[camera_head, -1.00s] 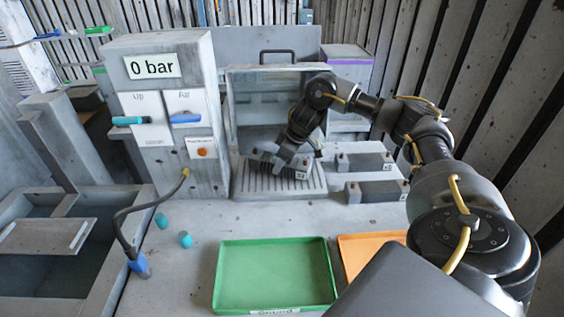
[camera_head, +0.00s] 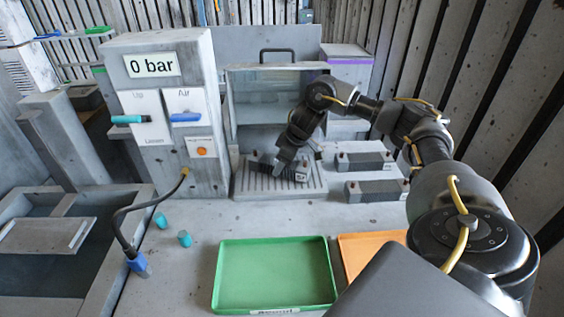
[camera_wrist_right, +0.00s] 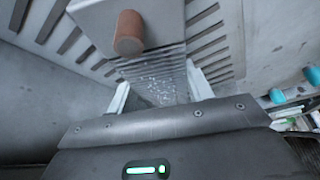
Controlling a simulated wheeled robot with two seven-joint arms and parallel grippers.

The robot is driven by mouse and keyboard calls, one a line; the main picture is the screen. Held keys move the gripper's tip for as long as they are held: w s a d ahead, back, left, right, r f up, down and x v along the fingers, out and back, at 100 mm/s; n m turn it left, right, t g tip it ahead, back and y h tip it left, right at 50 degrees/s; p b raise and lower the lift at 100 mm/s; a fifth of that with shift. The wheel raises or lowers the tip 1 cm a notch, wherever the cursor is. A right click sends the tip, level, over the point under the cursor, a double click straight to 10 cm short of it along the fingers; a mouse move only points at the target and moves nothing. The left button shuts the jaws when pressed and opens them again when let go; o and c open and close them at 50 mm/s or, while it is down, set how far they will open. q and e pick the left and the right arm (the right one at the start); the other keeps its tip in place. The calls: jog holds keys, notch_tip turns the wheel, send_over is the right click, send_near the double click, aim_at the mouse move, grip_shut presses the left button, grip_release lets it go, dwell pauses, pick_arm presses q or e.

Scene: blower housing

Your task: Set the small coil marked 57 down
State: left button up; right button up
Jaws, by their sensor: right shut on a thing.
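The small coil (camera_head: 265,166) is a dark finned block with a pale end label, too small to read surely. It is at the slotted grate (camera_head: 245,187) in front of the open-fronted cabinet. My right gripper (camera_head: 281,169) comes down over it from above and is shut on it. In the right wrist view the coil's fins (camera_wrist_right: 158,82) lie between the two pale fingers, with a copper-coloured stub (camera_wrist_right: 128,38) on a grey block beyond. The coil looks level and very close to the slats; I cannot tell whether it touches. My left gripper is out of view.
Two similar coils (camera_head: 364,162) (camera_head: 377,190) lie right of the grate. A control cabinet (camera_head: 208,120) reading 0 bar stands left. A green tray (camera_head: 275,243), an orange tray (camera_head: 365,243) and two teal caps (camera_head: 161,220) (camera_head: 184,239) are in front.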

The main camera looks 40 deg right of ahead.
jog(key=o, duration=1.4)
jog(key=v, duration=0.4)
jog(key=shift+d+r, duration=0.1)
jog(key=shift+r, duration=0.1)
jog(key=p+v, duration=0.2)
jog(key=v, duration=0.4)
jog(key=shift+s+r, duration=0.2)
